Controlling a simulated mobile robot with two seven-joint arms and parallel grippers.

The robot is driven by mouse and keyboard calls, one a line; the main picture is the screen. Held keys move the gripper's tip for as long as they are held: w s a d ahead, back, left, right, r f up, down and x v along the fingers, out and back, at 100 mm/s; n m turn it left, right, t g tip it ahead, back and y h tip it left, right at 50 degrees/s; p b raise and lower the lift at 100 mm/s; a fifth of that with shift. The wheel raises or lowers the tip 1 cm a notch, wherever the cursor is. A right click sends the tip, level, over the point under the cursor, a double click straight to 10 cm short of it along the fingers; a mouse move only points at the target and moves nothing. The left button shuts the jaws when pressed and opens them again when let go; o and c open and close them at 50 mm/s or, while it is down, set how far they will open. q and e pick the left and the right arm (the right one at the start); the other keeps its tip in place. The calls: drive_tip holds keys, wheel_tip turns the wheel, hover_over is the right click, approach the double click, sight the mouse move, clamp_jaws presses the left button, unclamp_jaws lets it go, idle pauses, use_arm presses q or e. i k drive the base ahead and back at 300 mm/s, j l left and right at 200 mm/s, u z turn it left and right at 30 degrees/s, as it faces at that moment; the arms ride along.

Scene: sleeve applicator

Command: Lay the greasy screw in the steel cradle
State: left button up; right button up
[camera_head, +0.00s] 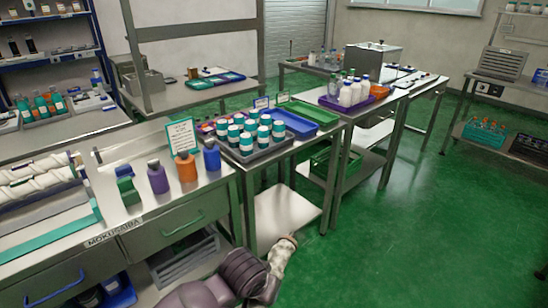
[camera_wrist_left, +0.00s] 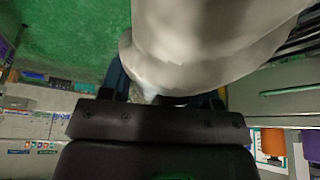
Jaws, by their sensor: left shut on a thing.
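My left gripper (camera_wrist_left: 163,98) is shut on a large pale, smooth, rounded thing (camera_wrist_left: 205,40), which fills the upper middle of the left wrist view. The view is too close to tell whether it is the greasy screw. In the head view my left arm reaches in at the bottom middle, in front of the benches; a small pale shape (camera_head: 285,247) shows at its end. Two white, spiral-ridged pieces (camera_head: 35,185) lie side by side on the left bench. I cannot make out a steel cradle for certain. My right gripper is not in view.
The left steel bench (camera_head: 150,213) carries a purple bottle (camera_head: 157,177), an orange bottle (camera_head: 187,167) and a blue bottle (camera_head: 212,155). A grey tray (camera_head: 245,157) of teal-banded jars stands beyond. The green floor (camera_head: 400,230) at right is clear.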

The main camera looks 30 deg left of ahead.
sight(142, 142)
drive_tip(key=i+l+u, duration=0.2)
drive_tip(key=u, duration=0.2)
drive_tip(key=i+l+u, duration=0.2)
drive_tip(key=u, duration=0.2)
drive_tip(key=i+l+u, duration=0.15)
drive_tip(key=l+u, duration=0.25)
drive_tip(key=i+l+u, duration=0.1)
drive_tip(key=l+u, duration=0.75)
drive_tip(key=i+j, duration=0.05)
drive_tip(key=j, duration=0.05)
